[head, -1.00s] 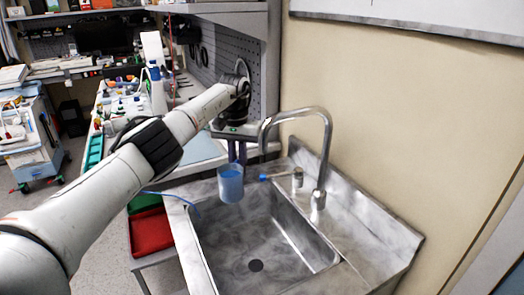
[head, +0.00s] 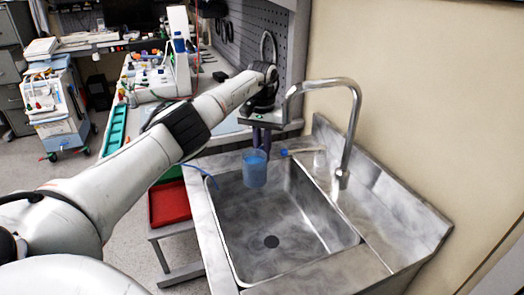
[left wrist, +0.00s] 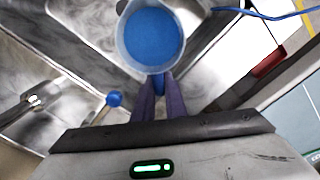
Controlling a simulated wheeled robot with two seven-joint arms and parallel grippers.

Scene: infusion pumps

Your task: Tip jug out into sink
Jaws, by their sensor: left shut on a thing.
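The jug (head: 254,170) is a small clear vessel with blue contents, held upright over the back left part of the steel sink (head: 222,228). My left gripper (head: 262,143) is shut on it from behind. In the left wrist view the jug (left wrist: 152,38) is seen from above, its round blue surface filling most of the mouth. The left gripper's fingers (left wrist: 160,90) meet at the jug's near side. The sink floor and its dark drain (head: 271,241) show bare below. My right gripper is not in view.
A curved steel tap (head: 352,120) stands at the sink's right rear, with a blue-tipped lever (head: 285,152) close to the jug. A red tray (head: 169,203) lies left of the sink. A cluttered bench is behind.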

